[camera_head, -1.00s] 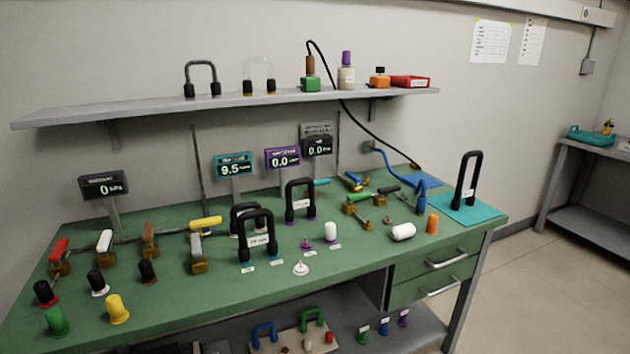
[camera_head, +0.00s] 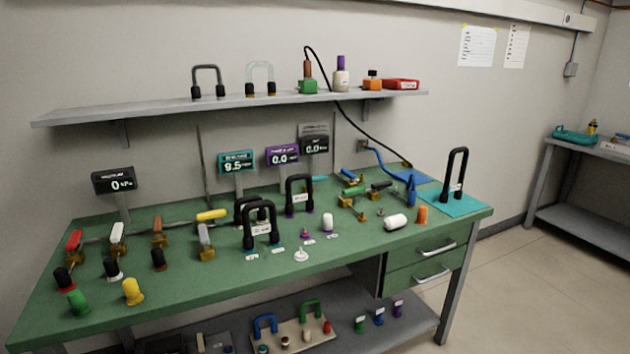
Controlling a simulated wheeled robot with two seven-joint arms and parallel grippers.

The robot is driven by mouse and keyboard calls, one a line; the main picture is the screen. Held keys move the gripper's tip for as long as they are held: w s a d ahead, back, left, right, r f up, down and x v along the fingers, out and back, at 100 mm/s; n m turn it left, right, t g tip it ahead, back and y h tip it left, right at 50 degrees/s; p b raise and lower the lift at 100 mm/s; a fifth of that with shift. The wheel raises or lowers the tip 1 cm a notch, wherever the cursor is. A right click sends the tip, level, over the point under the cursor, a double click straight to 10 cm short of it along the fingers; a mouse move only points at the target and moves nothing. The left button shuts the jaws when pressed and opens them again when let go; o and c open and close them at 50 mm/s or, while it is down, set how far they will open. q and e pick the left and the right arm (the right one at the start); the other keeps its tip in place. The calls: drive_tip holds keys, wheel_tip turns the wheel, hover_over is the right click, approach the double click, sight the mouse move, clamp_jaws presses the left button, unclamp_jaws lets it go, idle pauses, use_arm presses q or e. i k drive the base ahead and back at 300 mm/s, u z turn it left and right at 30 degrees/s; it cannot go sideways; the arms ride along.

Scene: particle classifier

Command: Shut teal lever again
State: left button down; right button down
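A teal lever (camera_head: 320,179) shows only in part on the green bench, just behind and right of a black upright handle (camera_head: 299,196). Its valve body and exact angle are hidden by that handle, so I cannot tell whether it is open or shut. A teal-faced display (camera_head: 237,162) stands at the back of the bench and seems to read 9.5. Neither of my grippers is in view.
A shelf (camera_head: 250,101) hangs above. Open floor (camera_head: 520,290) lies to the right.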

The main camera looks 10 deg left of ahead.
sight(323, 177)
drive_tip(key=k, duration=1.05)
drive_tip(key=z, duration=0.55)
drive_tip(key=i, duration=0.5)
drive_tip(key=z, duration=0.85)
drive_tip(key=i, duration=0.9)
drive_tip(key=u, duration=0.8)
drive_tip(key=i, duration=0.7)
drive_tip(key=u, duration=0.8)
